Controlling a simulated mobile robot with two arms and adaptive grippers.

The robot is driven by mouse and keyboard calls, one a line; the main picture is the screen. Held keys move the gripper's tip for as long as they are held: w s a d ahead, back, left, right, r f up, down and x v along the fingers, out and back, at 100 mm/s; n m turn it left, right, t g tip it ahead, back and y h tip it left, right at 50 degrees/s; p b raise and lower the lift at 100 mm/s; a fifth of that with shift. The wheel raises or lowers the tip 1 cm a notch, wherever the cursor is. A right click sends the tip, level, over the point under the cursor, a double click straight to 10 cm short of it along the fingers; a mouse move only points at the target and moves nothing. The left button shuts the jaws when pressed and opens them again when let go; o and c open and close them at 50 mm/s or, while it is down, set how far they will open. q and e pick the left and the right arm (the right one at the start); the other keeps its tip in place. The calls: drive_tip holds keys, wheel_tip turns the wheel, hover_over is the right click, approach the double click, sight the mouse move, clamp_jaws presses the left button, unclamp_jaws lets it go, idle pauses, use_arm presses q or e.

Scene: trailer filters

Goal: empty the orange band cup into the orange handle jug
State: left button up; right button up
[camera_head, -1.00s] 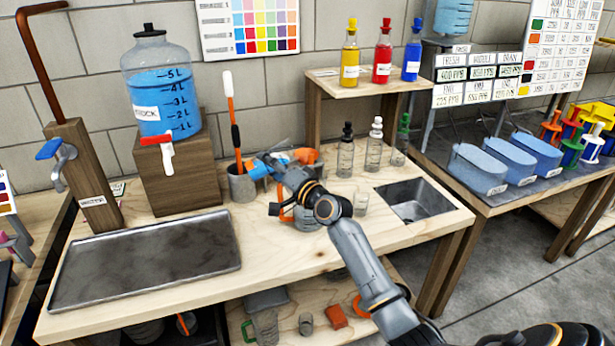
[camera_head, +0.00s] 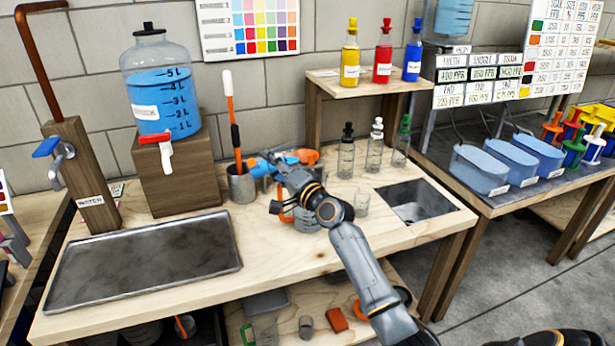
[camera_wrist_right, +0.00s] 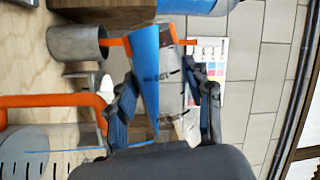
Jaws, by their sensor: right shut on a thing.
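My right gripper (camera_head: 280,168) is over the bench, between the grey can and the jug. In the right wrist view, the gripper (camera_wrist_right: 162,105) is shut on a clear cup (camera_wrist_right: 172,118) with dark markings and blue liquid inside. The cup appears strongly tilted. Orange shows near its far end, but I cannot separate the band from the orange stick behind. The jug (camera_head: 307,218) stands on the bench below my wrist, partly hidden by the arm; its orange handle (camera_head: 286,208) faces left. Its handle (camera_wrist_right: 60,100) and clear wall (camera_wrist_right: 40,150) also show in the wrist view.
The grey can (camera_head: 241,186) holds an orange-and-white stick. A small clear glass (camera_head: 361,205) stands right of my wrist, with several dropper bottles behind. A metal tray (camera_head: 145,262) lies at left; a sink (camera_head: 417,203) is at right. The front bench strip is clear.

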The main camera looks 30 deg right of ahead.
drive_tip(key=shift+s+d, duration=0.15)
drive_tip(key=shift+d, duration=0.35)
drive_tip(key=shift+a+m+b, duration=0.2)
drive_tip(key=shift+m+b, duration=0.1)
drive_tip(key=shift+d+f, duration=0.1)
drive_tip(key=shift+d, duration=0.35)
drive_tip(key=shift+a+b, duration=0.3)
drive_tip(key=shift+d+m, duration=0.1)
drive_tip(key=shift+m, duration=0.2)
